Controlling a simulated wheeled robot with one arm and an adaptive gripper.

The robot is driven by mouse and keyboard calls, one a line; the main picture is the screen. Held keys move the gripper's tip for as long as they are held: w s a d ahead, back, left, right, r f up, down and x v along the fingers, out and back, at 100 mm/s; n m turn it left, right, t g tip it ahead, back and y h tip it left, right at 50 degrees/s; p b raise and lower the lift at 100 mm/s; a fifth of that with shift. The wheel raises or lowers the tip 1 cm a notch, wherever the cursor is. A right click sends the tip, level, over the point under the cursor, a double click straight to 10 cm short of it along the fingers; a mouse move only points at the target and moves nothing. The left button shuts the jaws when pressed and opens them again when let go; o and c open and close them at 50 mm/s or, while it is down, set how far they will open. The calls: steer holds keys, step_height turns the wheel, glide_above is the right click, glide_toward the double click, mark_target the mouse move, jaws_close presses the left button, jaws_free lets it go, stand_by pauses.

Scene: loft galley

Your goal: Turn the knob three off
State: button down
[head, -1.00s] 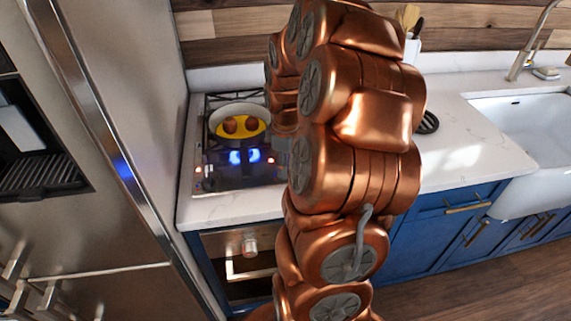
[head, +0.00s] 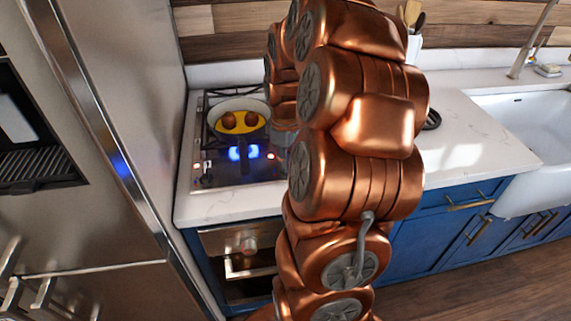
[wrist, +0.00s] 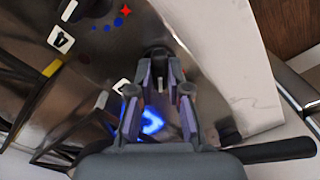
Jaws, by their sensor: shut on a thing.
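A dark knob (wrist: 157,53) on the steel stovetop shows between the tips of my gripper (wrist: 157,78) in the wrist view. The fingers are shut on its sides. A white label (wrist: 121,86) lies just left of the fingers, partly hidden, so I cannot read its number. Another dark knob (wrist: 88,8) sits at the upper left, near a label reading 4 (wrist: 60,40). In the head view my arm hides the gripper and the held knob. A blue flame (head: 236,153) burns on the stovetop (head: 215,170); a blue glow (wrist: 152,122) also shows beside the fingers.
A tall steel appliance (head: 110,130) stands close on the left. The white counter (head: 460,150) right of my arm is largely clear, with a sink (head: 530,130) beyond.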

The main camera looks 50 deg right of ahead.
steer(key=m+b, duration=0.5)
steer(key=shift+f+m+b, duration=0.3)
steer(key=m+b, duration=0.2)
steer(key=m, duration=0.1)
steer(key=m+b, duration=0.1)
steer(key=shift+r+m, duration=0.25)
steer(key=shift+m, duration=0.05)
steer(key=c, duration=1.1)
jaws_free()
steer(key=shift+r, duration=0.1)
steer(key=shift+r, duration=5.95)
